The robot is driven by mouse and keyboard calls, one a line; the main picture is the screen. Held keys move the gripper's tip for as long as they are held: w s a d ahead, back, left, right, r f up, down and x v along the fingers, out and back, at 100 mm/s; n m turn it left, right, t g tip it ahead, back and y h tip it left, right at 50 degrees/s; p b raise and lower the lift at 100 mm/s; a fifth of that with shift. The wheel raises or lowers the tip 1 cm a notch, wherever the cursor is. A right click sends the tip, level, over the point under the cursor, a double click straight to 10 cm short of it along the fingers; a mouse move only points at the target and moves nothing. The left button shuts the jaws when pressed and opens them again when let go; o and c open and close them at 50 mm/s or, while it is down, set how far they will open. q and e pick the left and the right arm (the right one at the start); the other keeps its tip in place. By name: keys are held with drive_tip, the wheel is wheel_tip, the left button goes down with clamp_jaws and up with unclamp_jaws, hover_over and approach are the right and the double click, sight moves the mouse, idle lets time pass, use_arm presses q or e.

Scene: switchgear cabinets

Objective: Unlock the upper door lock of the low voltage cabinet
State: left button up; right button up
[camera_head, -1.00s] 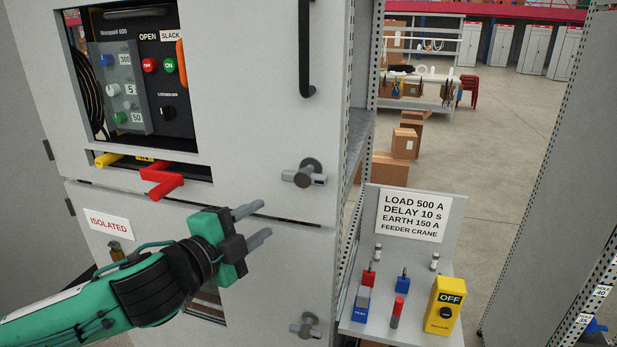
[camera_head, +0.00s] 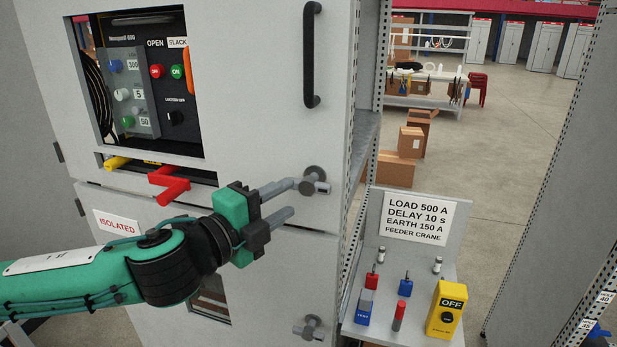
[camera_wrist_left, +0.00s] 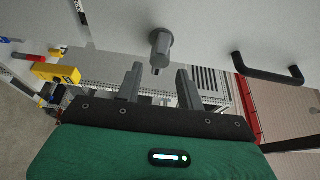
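The upper door lock (camera_head: 316,181) is a grey round boss with a short T-shaped handle, on the right side of the pale grey upper cabinet door (camera_head: 250,110). In the left wrist view the lock (camera_wrist_left: 162,46) stands out from the door, just beyond the gap between my fingertips. My left gripper (camera_head: 292,199) is open and empty, its two grey fingers pointing at the lock. One fingertip nearly overlaps the lock in the head view; I cannot tell whether they touch. In the left wrist view the gripper (camera_wrist_left: 160,77) shows a clear gap between its fingers. My right gripper is out of view.
A black door handle (camera_head: 311,55) stands above the lock. A second lock (camera_head: 310,327) is on the lower door. A red lever (camera_head: 170,187) juts out near my left arm. A shelf with a yellow OFF box (camera_head: 446,308) and a sign (camera_head: 418,218) stands to the right.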

sight(305, 188)
use_arm(q)
drive_tip(key=p+x, duration=0.2)
drive_tip(key=x, duration=0.4)
drive_tip(key=shift+r, duration=0.1)
drive_tip(key=shift+w+d, duration=0.4)
drive_tip(key=shift+w, duration=0.1)
drive_tip(key=shift+c, duration=0.7)
clamp_jaws()
